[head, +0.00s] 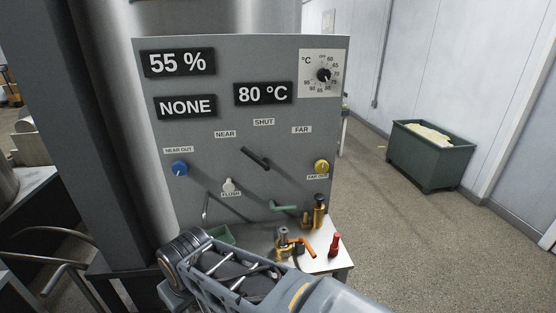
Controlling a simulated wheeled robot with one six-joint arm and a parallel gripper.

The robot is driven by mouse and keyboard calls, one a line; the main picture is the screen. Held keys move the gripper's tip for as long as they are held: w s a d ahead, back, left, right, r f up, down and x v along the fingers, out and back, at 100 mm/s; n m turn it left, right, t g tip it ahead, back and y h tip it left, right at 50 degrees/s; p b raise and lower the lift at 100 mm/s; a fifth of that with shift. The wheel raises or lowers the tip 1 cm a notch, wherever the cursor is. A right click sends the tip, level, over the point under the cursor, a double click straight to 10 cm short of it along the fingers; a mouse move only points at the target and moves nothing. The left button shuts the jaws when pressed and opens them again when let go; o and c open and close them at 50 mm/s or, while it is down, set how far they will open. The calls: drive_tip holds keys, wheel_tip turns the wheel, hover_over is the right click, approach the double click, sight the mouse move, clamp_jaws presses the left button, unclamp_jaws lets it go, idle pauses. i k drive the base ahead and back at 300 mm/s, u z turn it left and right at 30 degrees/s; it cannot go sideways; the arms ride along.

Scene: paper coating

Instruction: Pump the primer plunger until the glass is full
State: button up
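A pump assembly stands on the small pale shelf (322,263) below the grey control panel (215,120). It includes a brass fitting (282,238) with an orange lever (307,246) beside it. A taller brass cylinder (319,212) stands behind, near a green lever (285,207). A red-topped upright piece (335,244) stands at the shelf's right. I cannot tell which of these is the primer plunger. I cannot make out the glass or its level. My arm crosses the bottom foreground and covers part of the shelf. My gripper's fingers do not show.
The panel's displays read 55 %, NONE and 80 °C. It carries a temperature dial (323,75), a black lever (256,158), a blue knob (180,168) and a yellow knob (321,166). A green bin (430,160) stands at right; floor between is clear.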

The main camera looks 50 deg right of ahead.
sight(320, 197)
drive_tip(key=z, duration=1.6)
drive_tip(key=k, duration=0.5)
drive_tip(key=z, duration=0.3)
drive_tip(key=i, duration=0.5)
